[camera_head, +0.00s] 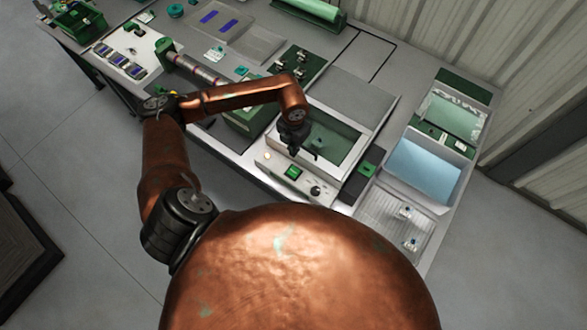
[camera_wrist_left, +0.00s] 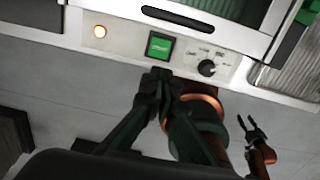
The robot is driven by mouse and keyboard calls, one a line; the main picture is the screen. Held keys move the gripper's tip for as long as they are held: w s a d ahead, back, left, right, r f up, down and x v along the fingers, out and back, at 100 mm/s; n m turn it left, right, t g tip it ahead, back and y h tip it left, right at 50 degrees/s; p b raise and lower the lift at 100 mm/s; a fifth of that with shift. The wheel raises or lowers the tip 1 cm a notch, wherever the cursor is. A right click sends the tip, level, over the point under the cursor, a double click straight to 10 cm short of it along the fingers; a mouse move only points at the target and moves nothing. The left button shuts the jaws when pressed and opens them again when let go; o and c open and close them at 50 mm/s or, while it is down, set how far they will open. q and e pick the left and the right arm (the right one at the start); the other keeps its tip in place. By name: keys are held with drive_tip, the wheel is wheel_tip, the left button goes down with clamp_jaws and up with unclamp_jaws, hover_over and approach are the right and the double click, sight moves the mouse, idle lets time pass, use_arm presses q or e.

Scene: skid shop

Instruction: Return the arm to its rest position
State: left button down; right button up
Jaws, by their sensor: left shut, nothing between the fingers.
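My left arm (camera_head: 165,165) comes in from the left of the head view and bends out over the bench. Its gripper (camera_head: 294,148) is over the front panel of a machine with a framed window. In the left wrist view the left gripper (camera_wrist_left: 160,78) is shut and empty, its fingertips in line with the lower edge of a green rocker switch (camera_wrist_left: 160,45); I cannot tell whether they touch. My right gripper (camera_wrist_left: 252,128) shows small at the lower right of the wrist view, its fingers apart and empty; the head view does not show it.
The front panel has a glowing lamp (camera_wrist_left: 100,31) and a black knob (camera_wrist_left: 207,68). A blue tray (camera_head: 425,170) and a ribbed tray (camera_head: 385,215) are to the right. A green bin (camera_head: 80,22) stands far left. Open floor (camera_head: 70,150) lies before the bench.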

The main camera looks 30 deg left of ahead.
use_arm(q)
drive_tip(key=shift+r, duration=0.3)
drive_tip(key=shift+d, duration=0.1)
